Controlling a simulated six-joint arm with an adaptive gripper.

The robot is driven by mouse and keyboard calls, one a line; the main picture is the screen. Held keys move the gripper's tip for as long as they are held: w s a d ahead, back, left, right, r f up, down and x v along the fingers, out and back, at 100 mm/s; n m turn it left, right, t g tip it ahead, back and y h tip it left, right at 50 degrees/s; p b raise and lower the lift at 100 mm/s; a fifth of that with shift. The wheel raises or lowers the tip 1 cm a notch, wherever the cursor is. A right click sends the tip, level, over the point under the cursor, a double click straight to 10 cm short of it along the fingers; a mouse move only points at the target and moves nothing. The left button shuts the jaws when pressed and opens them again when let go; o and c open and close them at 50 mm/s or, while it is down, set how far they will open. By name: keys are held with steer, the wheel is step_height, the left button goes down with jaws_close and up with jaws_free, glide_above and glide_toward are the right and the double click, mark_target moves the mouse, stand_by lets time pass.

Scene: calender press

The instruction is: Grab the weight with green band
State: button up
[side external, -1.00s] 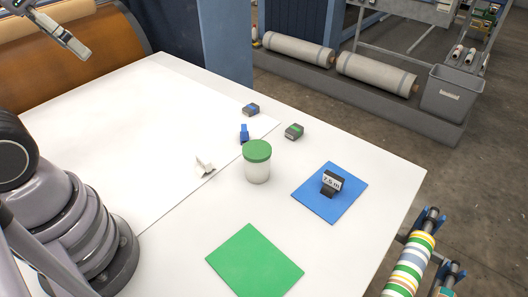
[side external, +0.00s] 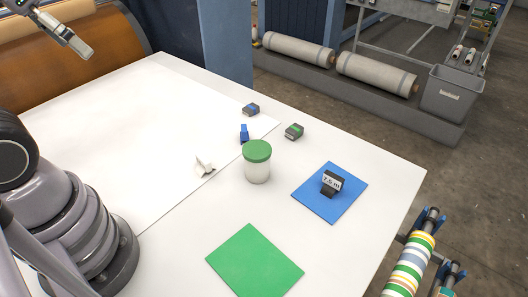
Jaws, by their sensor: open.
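The weight with the green band (side external: 294,131) is a small dark grey block. It lies on the white table behind and to the right of a jar with a green lid (side external: 257,162). A similar dark weight with a blue band (side external: 251,109) lies farther back to its left. My gripper (side external: 77,46) is partly in view at the top left, high up and far from the weight. It is open, with nothing seen in it.
A small blue object (side external: 244,133) and a white crumpled-looking piece (side external: 204,165) are left of the jar. A blue mat (side external: 312,205) bears a black block labelled 7.5 m (side external: 331,183). A green mat (side external: 254,265) lies in front. The white table's (side external: 120,130) left side is clear.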

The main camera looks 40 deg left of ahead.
steer(key=w+d+f+n+g+h, duration=0.35)
steer(key=w+d+n+h, duration=0.25)
steer(key=w+d+h, duration=0.35)
steer(key=n+t+y, duration=0.4)
steer(key=n+t, duration=0.6)
steer(key=n, duration=1.5)
glide_above(292, 128)
steer(key=s+a, duration=0.5)
steer(key=s, duration=0.6)
step_height(292, 128, down, 32)
steer(key=shift+w+d+r, duration=0.1)
steer(key=shift+r, duration=0.05)
steer(key=x, duration=0.7)
steer(key=shift+w+f, duration=0.2)
steer(key=shift+w, duration=0.1)
steer(key=shift+x, duration=3.05)
steer(key=shift+r, duration=0.1)
